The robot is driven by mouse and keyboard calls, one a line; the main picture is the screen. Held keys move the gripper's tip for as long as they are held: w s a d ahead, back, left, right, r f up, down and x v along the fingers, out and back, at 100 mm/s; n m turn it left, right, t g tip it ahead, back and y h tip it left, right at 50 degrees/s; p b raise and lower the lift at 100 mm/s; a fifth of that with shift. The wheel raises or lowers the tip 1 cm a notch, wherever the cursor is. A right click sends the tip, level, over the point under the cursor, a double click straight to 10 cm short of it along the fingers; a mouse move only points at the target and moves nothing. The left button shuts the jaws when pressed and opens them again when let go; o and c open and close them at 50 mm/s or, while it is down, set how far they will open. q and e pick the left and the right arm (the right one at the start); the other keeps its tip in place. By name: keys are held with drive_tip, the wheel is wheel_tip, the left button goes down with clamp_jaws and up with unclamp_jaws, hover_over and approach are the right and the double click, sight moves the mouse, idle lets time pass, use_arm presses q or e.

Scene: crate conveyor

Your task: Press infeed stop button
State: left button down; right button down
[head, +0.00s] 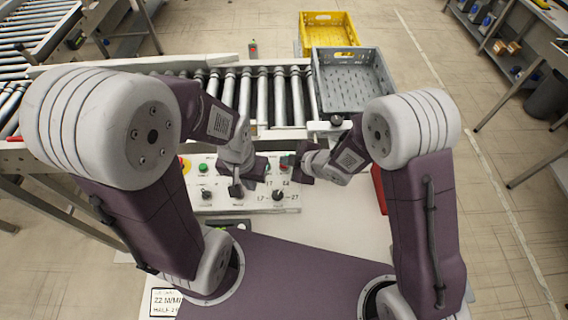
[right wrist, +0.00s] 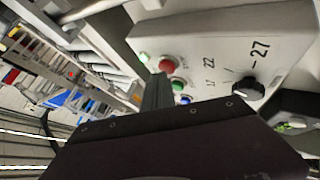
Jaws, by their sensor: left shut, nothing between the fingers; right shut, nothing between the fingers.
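The control panel (head: 225,200) is a pale box in front of the conveyor. In the right wrist view, a red button (right wrist: 166,66) sits beside a green button (right wrist: 178,86) on the panel (right wrist: 215,45). My right gripper (head: 288,164) is shut, with its fingertips at the panel's right buttons. In the right wrist view its fingers (right wrist: 158,85) end close beside the red button; I cannot tell if they touch. My left gripper (head: 237,189) is shut and empty over the panel's middle. Which button is the infeed stop cannot be read.
A black knob (head: 278,195) and a green button (head: 203,168) are also on the panel. A roller conveyor (head: 262,95) runs behind it, with a grey crate (head: 350,108) at its right end. A yellow crate (head: 328,45) stands beyond. Open floor lies to the right.

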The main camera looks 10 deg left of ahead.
use_arm(q)
drive_tip(key=shift+f, duration=0.15)
use_arm(e)
drive_tip(key=shift+f, duration=0.2)
drive_tip(key=shift+r, duration=0.1)
use_arm(q)
drive_tip(key=shift+r+p, duration=0.6)
drive_tip(key=shift+r, duration=0.1)
use_arm(e)
drive_tip(key=shift+r, duration=0.75)
